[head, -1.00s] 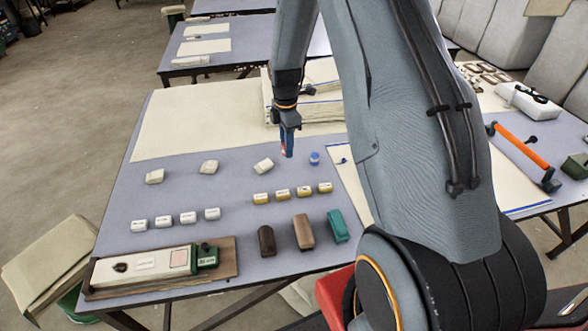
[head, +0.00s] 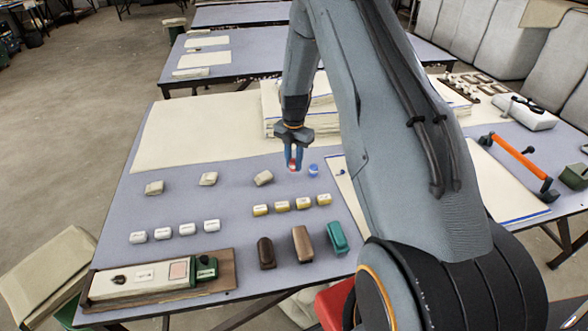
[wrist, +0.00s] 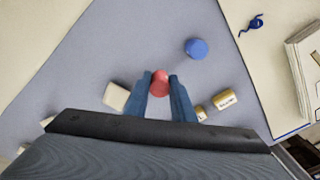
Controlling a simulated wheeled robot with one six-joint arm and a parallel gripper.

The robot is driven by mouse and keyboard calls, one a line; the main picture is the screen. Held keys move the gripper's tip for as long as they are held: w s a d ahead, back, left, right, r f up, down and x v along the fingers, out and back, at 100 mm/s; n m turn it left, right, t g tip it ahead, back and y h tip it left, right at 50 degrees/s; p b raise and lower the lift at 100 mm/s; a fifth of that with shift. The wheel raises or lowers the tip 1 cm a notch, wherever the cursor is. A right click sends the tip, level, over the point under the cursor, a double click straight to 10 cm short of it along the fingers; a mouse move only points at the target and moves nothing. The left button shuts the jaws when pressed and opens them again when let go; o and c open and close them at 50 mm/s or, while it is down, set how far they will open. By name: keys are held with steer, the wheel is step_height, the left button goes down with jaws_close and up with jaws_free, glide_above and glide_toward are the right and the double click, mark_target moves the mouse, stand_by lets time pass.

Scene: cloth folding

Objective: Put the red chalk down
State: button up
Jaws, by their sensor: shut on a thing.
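The red chalk (wrist: 160,82) is between the two blue fingertips of my gripper (wrist: 160,86) in the wrist view, and the fingers are shut on it. In the head view my gripper (head: 295,163) points down over the grey-blue table (head: 210,245), with a little of the red chalk (head: 293,164) showing between its fingers. I cannot tell whether the chalk touches the table. A blue chalk piece (head: 313,170) stands just right of the gripper; it also shows in the wrist view (wrist: 196,48).
White blocks (head: 263,178) lie left of the gripper. Yellow-banded blocks (head: 303,203) lie in front. Brown and teal blocks (head: 337,237) and a board with a green-ended device (head: 205,268) lie nearer. Folded cloth (head: 330,112) is stacked behind. Bare table shows around the gripper.

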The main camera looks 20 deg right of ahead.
mark_target(294, 170)
steer(key=shift+f+p, duration=0.5)
steer(key=shift+f, duration=1.4)
steer(key=shift+f, duration=0.1)
steer(key=o, duration=1)
